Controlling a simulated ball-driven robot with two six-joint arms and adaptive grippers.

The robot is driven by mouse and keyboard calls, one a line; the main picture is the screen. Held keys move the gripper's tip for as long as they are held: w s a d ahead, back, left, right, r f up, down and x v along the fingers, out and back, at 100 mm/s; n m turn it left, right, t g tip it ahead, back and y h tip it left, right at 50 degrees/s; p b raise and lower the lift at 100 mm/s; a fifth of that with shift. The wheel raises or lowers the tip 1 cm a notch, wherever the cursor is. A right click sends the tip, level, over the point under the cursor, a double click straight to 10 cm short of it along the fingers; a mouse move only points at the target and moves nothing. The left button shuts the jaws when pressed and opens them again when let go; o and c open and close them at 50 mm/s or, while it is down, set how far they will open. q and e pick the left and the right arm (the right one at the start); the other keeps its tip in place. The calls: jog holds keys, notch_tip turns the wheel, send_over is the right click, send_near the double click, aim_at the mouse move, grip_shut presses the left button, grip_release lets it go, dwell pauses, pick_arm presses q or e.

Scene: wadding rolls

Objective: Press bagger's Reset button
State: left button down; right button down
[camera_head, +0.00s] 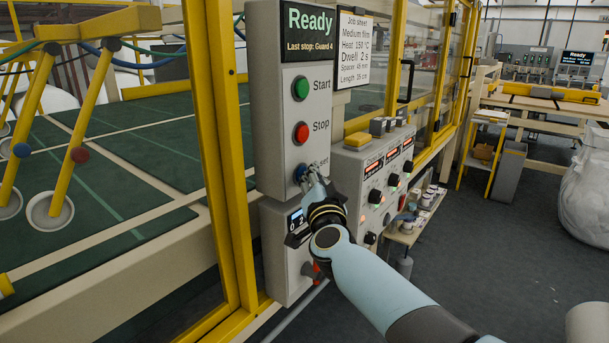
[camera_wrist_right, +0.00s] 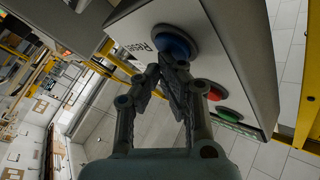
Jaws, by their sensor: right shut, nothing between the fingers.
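The blue Reset button (camera_head: 300,172) is the lowest of the three buttons on a grey control box (camera_head: 273,140), below the green Start button (camera_head: 301,88) and the red Stop button (camera_head: 301,132). My right gripper (camera_head: 312,177) is shut and empty, with its fingertips right at the blue button and hiding part of its label. In the right wrist view the blue button (camera_wrist_right: 175,40) lies just beyond the closed fingertips (camera_wrist_right: 168,62). I cannot tell whether they touch it. The screen (camera_head: 308,32) reads "Ready" and "Last stop: Guard 4". My left gripper is not in view.
A yellow guard frame (camera_head: 222,150) stands close left of the box. A heater panel (camera_head: 380,170) with knobs and lit displays is close to its right. A job sheet (camera_head: 354,50) hangs beside the screen. Open floor lies to the right.

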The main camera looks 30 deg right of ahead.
jog(key=shift+s+d+p, duration=0.25)
jog(key=shift+s+p, duration=0.1)
jog(key=shift+s, duration=0.35)
jog(key=s, duration=0.1)
jog(key=s+d+p, duration=0.1)
jog(key=s, duration=0.1)
jog(key=s+d+p, duration=0.1)
jog(key=shift+s, duration=0.35)
jog(key=shift+f, duration=0.1)
dwell(0.5)
